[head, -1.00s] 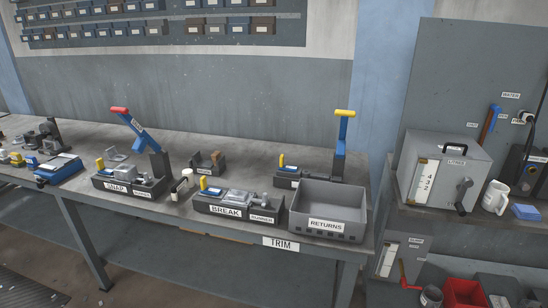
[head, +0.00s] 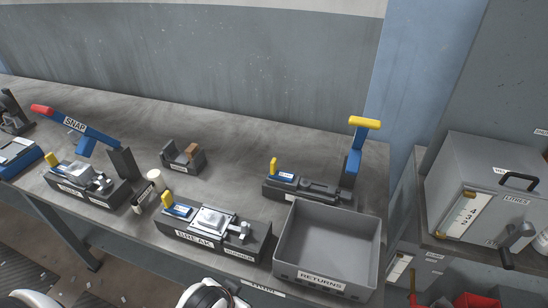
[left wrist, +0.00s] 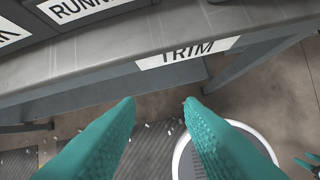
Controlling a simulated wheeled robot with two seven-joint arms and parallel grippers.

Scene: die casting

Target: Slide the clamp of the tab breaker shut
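The tab breaker, labelled BREAK (head: 195,240), is a dark block near the bench's front edge in the head view. Its clamp is a blue slide (head: 178,211) with an upright yellow handle (head: 167,197) at the left end. A silver casting (head: 213,220) lies right of the slide; I cannot tell whether they touch. In the left wrist view my left gripper (left wrist: 159,102) is open and empty, beyond the bench's front edge, with the breaker's RUNNER label (left wrist: 75,8) at the top. Small teal tips at that view's right edge may be my right gripper (left wrist: 311,163).
A grey RETURNS bin (head: 322,278) stands close to the breaker's right. A SNAP press (head: 85,190) with a red-ended lever is at left. A yellow-handled lever fixture (head: 315,190) stands behind the bin.

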